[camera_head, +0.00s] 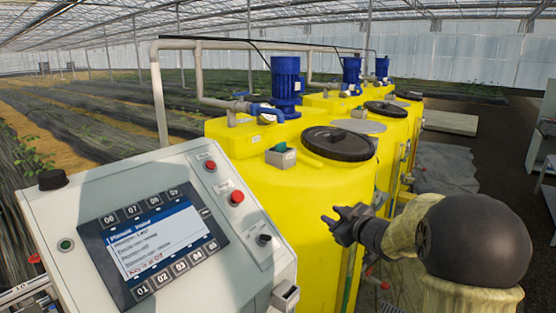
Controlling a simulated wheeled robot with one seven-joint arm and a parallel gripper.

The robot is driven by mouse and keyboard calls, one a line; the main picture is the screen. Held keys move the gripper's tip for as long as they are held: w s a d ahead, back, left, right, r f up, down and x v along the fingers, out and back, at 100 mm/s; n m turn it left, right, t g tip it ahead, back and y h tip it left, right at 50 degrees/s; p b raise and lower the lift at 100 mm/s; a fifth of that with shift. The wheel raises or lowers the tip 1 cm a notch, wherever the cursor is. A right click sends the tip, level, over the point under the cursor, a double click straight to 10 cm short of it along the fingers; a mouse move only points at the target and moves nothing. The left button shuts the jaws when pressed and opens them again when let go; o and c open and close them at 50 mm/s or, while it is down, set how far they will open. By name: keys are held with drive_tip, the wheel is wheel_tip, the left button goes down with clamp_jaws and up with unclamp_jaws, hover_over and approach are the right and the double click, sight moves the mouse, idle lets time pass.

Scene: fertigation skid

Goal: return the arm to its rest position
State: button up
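My gripper (342,222) is at the right of the view, in front of the nearest yellow tank (300,190). Its dark fingers point left towards the control panel (160,235). The fingers look spread with nothing between them. I cannot tell whether they touch the tank. My arm reaches in from the lower right, with a large dark round joint and beige covers. It hides part of the tank's right side and the floor behind.
The panel has a lit screen (152,241), red buttons (237,197) and a black knob (263,240). Several yellow tanks with blue pumps (286,80) stand in a row behind. A grey pipe (159,95) frames them.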

drive_tip(key=s+f+m+g+h, duration=0.2)
drive_tip(key=s+f, duration=0.3)
drive_tip(key=s, duration=0.5)
drive_tip(key=s+f+m+g+h, duration=0.2)
drive_tip(key=s+f+m+g, duration=0.2)
drive_tip(key=s, duration=0.7)
drive_tip(key=s+f+m+g+h, duration=0.2)
drive_tip(key=s+f+m+g, duration=0.2)
drive_tip(key=s+f, duration=0.3)
drive_tip(key=s+g, duration=0.1)
drive_tip(key=s, duration=0.2)
drive_tip(key=shift+s+h, duration=0.35)
drive_tip(key=shift+h, duration=0.05)
drive_tip(key=shift+f, duration=0.1)
